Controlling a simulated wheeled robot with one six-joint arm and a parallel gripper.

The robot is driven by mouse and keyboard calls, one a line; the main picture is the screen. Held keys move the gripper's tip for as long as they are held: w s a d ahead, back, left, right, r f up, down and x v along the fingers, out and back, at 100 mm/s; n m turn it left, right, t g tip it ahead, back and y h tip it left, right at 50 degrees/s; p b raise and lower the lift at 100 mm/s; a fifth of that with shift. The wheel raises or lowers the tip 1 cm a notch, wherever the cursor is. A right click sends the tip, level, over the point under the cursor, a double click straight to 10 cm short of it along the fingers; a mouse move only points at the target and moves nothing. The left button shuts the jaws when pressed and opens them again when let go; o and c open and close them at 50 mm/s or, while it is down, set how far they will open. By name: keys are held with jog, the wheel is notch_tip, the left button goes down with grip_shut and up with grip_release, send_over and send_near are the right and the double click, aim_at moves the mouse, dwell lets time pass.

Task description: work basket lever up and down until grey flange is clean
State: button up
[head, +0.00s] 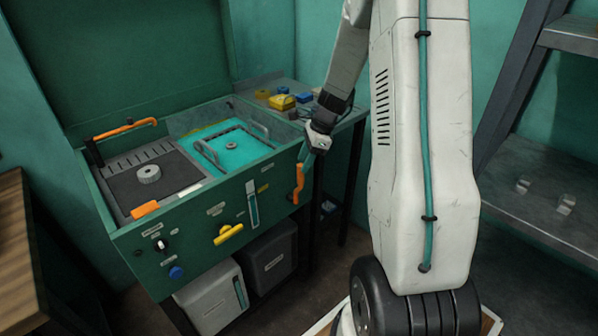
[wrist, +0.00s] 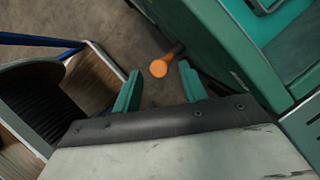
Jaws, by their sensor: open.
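The basket lever (head: 298,184) has an orange grip and hangs at the right front corner of the green washer. Its orange round end (wrist: 158,68) shows in the wrist view between and beyond my fingertips. My gripper (wrist: 160,88) is open and empty, just above the lever in the head view (head: 312,150), apart from it as far as I can tell. A wire-handled basket (head: 208,152) sits in the teal liquid with a small grey round part (head: 232,146) in it. A grey ribbed round part (head: 148,174) lies on the dark left tray. I cannot tell which is the flange.
The washer (head: 190,240) has a raised lid (head: 120,60), a yellow handle (head: 228,234) and a blue knob (head: 176,272). A side table (head: 290,88) holds yellow and blue items behind. Grey bins stand below. A metal shelf (head: 545,190) is at right.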

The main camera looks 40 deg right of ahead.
aim_at(298, 172)
jog(key=x, duration=0.5)
jog(key=shift+a+f, duration=0.1)
jog(key=shift+f, duration=0.1)
jog(key=shift+w, duration=0.1)
grip_shut()
